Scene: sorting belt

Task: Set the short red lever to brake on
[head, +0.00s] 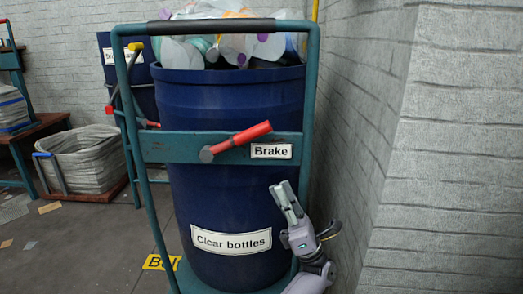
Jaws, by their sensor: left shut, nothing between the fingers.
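The short red lever (240,138) is on the teal crossbar (168,147) of a trolley frame. It runs from a grey pivot at its left end and tilts up to the right. A white "Brake" label (271,151) sits just below its right end. My left gripper (283,188) is below and to the right of the lever, in front of the drum's right side. Its fingers are shut, point upward and hold nothing. It is apart from the lever. My right gripper is not in view.
A blue drum (231,110) labelled "Clear bottles", heaped with plastic bottles, stands in the trolley frame. A grey brick wall (450,150) is close on the right. Another blue drum (115,65) and a pale basket (90,160) stand behind at left. Floor at lower left is mostly clear.

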